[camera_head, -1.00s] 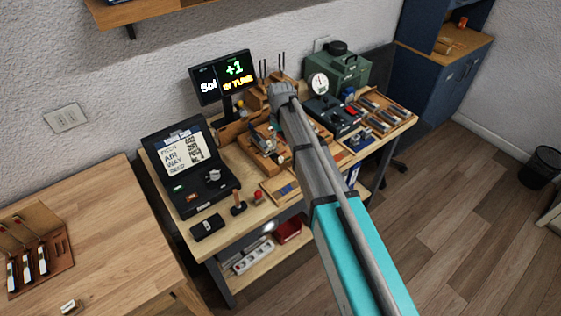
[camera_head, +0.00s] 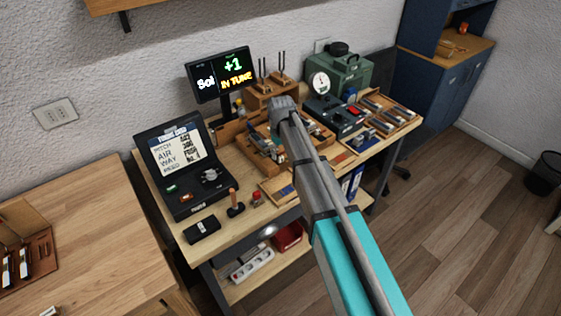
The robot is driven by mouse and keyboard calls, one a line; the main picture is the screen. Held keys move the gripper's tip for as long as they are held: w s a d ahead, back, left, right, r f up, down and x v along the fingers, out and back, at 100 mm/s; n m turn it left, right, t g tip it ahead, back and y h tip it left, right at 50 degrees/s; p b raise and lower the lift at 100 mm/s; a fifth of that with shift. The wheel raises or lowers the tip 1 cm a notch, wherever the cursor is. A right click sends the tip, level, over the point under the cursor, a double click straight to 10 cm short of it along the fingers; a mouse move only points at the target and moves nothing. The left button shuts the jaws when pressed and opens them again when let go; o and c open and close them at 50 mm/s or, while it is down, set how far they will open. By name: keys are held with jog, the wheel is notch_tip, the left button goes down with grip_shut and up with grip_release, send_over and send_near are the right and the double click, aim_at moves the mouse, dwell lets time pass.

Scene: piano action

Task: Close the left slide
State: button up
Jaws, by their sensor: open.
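A wooden piece with dark metal parts (camera_head: 262,148) sits mid-bench, partly behind my arm. I cannot make out a left slide on it for certain, nor how far one stands open. My arm reaches up from the lower right, and its grey end, with my gripper (camera_head: 279,112), is over the middle of the bench. The gripper is open, but its fingertips are largely hidden by the wrist. I cannot tell whether it touches anything.
An open black case (camera_head: 183,170) stands at the left of the bench, beside a tuner display (camera_head: 222,77). A fork stand (camera_head: 272,92), a green gauge box (camera_head: 338,78) and trays (camera_head: 386,112) fill the back and right.

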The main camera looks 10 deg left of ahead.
jog(key=shift+f+b, duration=0.85)
jog(key=shift+f, duration=0.25)
grip_shut()
